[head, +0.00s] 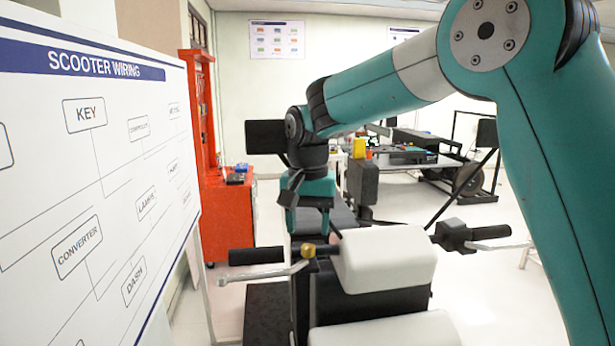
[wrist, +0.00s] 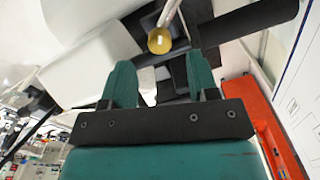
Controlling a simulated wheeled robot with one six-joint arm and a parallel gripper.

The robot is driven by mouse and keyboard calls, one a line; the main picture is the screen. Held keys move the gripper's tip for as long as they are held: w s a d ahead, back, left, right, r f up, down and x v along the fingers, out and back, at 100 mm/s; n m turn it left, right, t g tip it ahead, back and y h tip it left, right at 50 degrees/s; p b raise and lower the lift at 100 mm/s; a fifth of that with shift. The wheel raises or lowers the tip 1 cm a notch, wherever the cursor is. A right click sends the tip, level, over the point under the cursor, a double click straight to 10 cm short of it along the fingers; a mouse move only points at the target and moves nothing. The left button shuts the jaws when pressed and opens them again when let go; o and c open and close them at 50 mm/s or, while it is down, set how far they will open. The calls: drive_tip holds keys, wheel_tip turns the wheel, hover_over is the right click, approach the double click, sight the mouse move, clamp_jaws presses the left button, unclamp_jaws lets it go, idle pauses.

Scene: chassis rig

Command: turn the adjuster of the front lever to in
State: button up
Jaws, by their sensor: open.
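The adjuster is a round brass-coloured knob (head: 308,250) at the inner end of a silver lever (head: 262,272) beside the left black handlebar grip (head: 256,256). My gripper (head: 309,228) points down above the adjuster, its teal fingers apart and empty. In the wrist view the adjuster (wrist: 159,41) lies beyond the fingertips, about midway between the two fingers (wrist: 160,72), with no finger seen touching it. A pale mark shows on its face, too small to read as a setting. Part of the lever (wrist: 170,12) runs up from it.
The white scooter body (head: 385,258) stands close right of the adjuster. A second lever (head: 500,244) is on the right handlebar. A "Scooter Wiring" board (head: 95,150) fills the left side. A red cabinet (head: 228,210) and a workbench (head: 410,162) stand behind. Open floor shows at right.

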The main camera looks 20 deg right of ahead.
sight(309, 246)
wheel_tip(309, 246, up, 13)
drive_tip(key=b, duration=0.1)
idle(0.5)
drive_tip(key=s+a+f+n+y+b, duration=0.2)
drive_tip(key=s+f+n+b, duration=0.2)
drive_tip(key=s+f, duration=0.8)
drive_tip(key=s+a+f+n+y+b, duration=0.2)
drive_tip(key=s+f+n+b, duration=0.2)
drive_tip(key=s+f+n, duration=0.4)
drive_tip(key=s+f, duration=0.4)
drive_tip(key=s, duration=0.4)
drive_tip(key=shift+s+a+n, duration=0.2)
drive_tip(key=shift+a+n, duration=0.1)
drive_tip(key=shift+a, duration=0.1)
